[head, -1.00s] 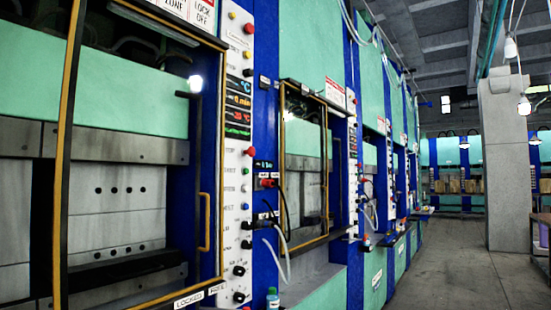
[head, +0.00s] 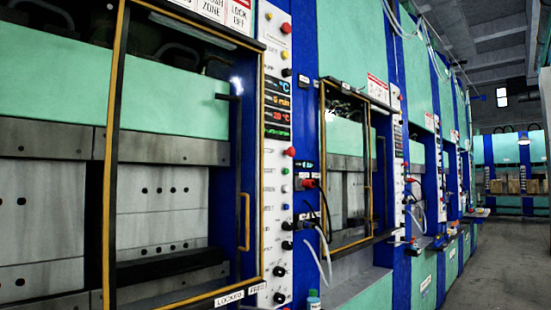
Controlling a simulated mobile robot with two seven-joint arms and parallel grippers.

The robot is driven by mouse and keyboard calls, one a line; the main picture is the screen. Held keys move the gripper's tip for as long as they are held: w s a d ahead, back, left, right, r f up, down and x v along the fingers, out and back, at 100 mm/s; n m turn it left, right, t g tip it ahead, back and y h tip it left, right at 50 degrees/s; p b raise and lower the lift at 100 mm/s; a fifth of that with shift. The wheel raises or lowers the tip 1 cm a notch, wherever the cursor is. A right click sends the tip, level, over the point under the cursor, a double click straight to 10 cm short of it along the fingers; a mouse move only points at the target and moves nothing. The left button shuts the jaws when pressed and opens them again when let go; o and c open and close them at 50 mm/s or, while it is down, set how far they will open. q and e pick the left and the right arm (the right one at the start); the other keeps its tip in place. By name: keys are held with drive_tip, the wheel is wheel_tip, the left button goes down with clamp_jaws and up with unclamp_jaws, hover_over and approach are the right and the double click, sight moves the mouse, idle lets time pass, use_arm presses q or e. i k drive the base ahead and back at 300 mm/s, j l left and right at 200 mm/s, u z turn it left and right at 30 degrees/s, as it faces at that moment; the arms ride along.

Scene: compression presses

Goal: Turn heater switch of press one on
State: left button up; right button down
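The nearest press (head: 160,200) fills the left half of the head view, with a yellow-edged door frame (head: 113,150) in front of grey platens. Its white control panel (head: 270,190) stands upright on the blue column at the right of the door. The panel carries a digital display (head: 277,105), a red button (head: 291,152), small coloured buttons and several black knobs, such as a lower one (head: 280,271). The labels beside the knobs are too small to read, so I cannot tell which is the heater switch or how it is set. Neither gripper is in view.
A second press (head: 348,180) with its own panel (head: 398,150) stands farther right, and more follow in a row. A hose (head: 325,250) hangs beside the near panel, above a small bottle (head: 313,300). The grey floor (head: 485,270) at the right is clear.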

sight(287, 246)
drive_tip(key=i+l, duration=0.4)
drive_tip(key=i, duration=0.15)
drive_tip(key=i+l, duration=0.4)
drive_tip(key=i+l+z, duration=0.05)
drive_tip(key=i, duration=0.05)
